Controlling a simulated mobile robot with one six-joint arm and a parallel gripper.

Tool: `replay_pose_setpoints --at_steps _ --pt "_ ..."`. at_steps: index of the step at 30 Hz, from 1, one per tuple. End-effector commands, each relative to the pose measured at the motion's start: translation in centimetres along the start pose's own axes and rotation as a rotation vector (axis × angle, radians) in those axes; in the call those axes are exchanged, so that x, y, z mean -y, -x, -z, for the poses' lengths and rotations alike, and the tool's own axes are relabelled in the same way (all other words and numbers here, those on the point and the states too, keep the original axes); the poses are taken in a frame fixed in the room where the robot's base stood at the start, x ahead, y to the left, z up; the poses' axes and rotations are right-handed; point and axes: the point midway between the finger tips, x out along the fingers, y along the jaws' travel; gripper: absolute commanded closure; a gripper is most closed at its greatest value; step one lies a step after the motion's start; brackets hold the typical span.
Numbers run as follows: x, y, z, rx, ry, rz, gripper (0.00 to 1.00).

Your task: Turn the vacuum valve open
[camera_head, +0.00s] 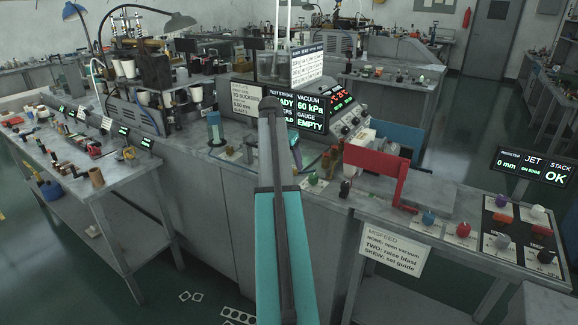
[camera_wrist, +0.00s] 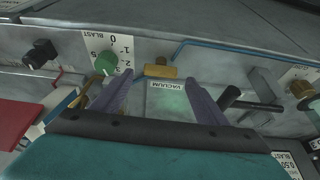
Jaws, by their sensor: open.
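A small brass fitting (camera_wrist: 160,71) sits just above a plate marked VACUUM (camera_wrist: 170,87) in the wrist view. My gripper (camera_wrist: 162,81) is open, with its two purple fingers either side of the plate and the fitting near their tips. No contact shows, and nothing is between the fingers. A black handle-like bar (camera_wrist: 229,97) lies just right of the right finger; I cannot tell whether it belongs to the valve. In the head view my arm blocks part of the bench, and the gripper is not clearly seen. A display (camera_head: 310,110) there reads vacuum 60 kPa and gauge EMPTY.
A green blast knob (camera_wrist: 105,63) with a numbered dial stands close to the left finger. A blue pipe (camera_wrist: 222,45) runs behind. A second brass knob (camera_wrist: 301,89) is at far right. A red bracket (camera_head: 380,163) and a misfeed card (camera_head: 396,249) are right of my arm.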

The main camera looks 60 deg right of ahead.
Motion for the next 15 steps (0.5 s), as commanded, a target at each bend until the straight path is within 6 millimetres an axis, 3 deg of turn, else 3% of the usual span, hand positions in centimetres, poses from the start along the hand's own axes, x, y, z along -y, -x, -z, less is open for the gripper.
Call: replay_pose_setpoints --at_steps 15 --pt "0.1 6.8 0.0 -0.002 0.000 0.001 0.33"
